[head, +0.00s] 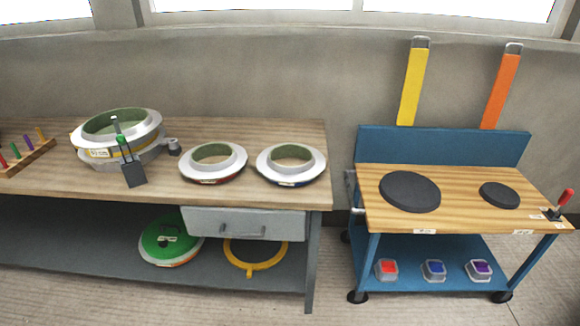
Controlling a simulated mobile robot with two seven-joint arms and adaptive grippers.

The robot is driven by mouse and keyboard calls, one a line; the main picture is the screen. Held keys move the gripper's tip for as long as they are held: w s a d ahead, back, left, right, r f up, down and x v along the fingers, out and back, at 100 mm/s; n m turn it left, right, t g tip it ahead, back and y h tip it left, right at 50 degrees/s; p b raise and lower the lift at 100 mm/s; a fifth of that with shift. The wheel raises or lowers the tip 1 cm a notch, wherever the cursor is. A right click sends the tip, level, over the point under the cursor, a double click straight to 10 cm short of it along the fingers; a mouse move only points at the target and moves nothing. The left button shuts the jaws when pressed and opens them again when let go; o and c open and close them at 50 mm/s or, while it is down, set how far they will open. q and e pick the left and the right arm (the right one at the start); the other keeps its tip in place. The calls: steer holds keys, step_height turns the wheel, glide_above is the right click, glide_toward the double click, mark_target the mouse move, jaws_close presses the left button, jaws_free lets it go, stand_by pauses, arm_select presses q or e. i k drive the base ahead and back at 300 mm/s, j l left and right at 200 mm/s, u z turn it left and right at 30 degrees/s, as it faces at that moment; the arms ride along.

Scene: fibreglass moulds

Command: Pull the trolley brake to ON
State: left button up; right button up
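The trolley (450,215) stands at the right, with a blue frame, a wooden top and a blue lower shelf. Its brake lever (565,198) has a red handle and a dark base at the right front corner of the top. The handle leans up and to the right. Small white labels (560,225) lie beside the base, too small to read. Neither of my grippers is in view.
Two dark round pads (410,191) lie on the trolley top. Yellow (413,85) and orange (501,90) straps rise behind it. A workbench (50,182) with ring-shaped moulds (213,165) stands at the left. A narrow floor gap (335,270) separates bench and trolley.

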mark_target(567, 194)
steer(key=z, duration=1.65)
steer(key=i+l, duration=1.05)
steer(key=i, duration=0.2)
